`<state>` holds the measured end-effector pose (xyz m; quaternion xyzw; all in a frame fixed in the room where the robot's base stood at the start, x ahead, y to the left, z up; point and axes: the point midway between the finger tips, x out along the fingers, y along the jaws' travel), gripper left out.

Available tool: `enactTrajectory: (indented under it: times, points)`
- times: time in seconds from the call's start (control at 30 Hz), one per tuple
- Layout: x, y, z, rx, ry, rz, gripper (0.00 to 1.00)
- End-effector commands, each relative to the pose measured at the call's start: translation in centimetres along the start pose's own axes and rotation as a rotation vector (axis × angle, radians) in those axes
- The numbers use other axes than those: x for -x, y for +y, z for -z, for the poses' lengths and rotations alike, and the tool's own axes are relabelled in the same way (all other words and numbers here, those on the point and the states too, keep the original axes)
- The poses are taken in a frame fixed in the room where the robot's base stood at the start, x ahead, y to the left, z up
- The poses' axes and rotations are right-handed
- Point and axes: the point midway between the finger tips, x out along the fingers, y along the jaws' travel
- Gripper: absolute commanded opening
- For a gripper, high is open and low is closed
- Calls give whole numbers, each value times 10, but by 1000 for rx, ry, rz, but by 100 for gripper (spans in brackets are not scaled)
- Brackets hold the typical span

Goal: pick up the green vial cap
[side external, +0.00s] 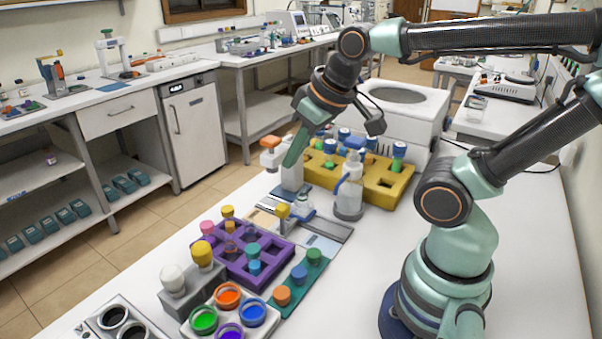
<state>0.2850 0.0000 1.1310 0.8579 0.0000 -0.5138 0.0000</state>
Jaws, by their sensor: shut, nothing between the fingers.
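A dark green cap (314,256) sits at the far end of a small teal rack (296,296), beside a blue cap (299,274) and an orange cap (282,294). A teal-green cap (252,250) shows in the purple rack (270,279). I cannot tell which of these is the green vial cap. My gripper (288,163) is shut and empty. It is tilted down to the left, in front of the yellow rack and close to a white bottle with an orange top (270,143). It is well above and behind the green caps.
The yellow rack (375,195) holds several capped vials. A spray bottle (348,190) stands in front of it. Round open pots of colour, one of them green (203,319), stand at the front. The white table (400,245) is clear right of the teal rack, up to my base.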

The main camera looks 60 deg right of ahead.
Motion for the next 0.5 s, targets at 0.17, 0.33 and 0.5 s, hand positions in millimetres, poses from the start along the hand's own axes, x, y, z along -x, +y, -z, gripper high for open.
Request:
enactTrajectory:
  times: [0.17,0.33,0.5]
  points:
    - [0,0,0,0,0,0,0]
    - [0,0,0,0,0,0,0]
    - [0,0,0,0,0,0,65]
